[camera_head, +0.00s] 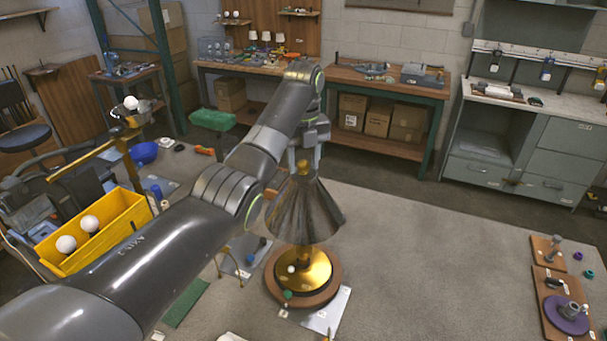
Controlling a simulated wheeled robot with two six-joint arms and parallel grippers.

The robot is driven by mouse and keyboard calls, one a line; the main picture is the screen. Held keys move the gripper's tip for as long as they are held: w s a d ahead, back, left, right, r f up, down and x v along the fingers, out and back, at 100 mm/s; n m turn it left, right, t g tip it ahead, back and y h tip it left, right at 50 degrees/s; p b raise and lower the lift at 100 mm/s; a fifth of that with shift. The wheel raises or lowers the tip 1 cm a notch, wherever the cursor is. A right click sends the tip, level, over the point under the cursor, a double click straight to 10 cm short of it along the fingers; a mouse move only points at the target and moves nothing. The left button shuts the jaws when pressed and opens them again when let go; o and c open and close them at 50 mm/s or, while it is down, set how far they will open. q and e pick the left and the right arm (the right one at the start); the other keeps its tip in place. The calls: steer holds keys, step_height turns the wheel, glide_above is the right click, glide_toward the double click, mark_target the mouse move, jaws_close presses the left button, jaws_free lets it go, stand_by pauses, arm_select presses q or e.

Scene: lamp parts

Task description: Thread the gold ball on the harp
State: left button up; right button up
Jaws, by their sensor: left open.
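A lamp with a dark pleated shade (306,212) stands upright on a gold base (312,270) that rests on a round wooden board (330,288). The gold ball (303,167) is at the top of the shade. My left gripper (304,162) points down over the lamp top. It is open, with its fingers on either side of the gold ball. Whether the fingers touch the ball is too small to tell. The harp is hidden by the shade. My right gripper is not in view.
A yellow bin (125,235) with white bulbs stands at the left. Wooden boards with a purple disc (566,316) lie at the right edge. Small parts and a white sheet (329,312) lie near the lamp base. The table right of the lamp is largely clear.

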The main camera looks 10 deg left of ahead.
arm_select(q)
steer(key=n, duration=0.7)
steer(key=shift+n, duration=0.4)
steer(key=n, duration=0.7)
steer(key=n, duration=0.6)
steer(key=shift+n, duration=0.4)
steer(key=n, duration=0.6)
steer(key=shift+w+n, duration=0.1)
steer(key=shift+n, duration=0.3)
steer(key=shift+c, duration=0.4)
jaws_close()
steer(key=m, duration=0.7)
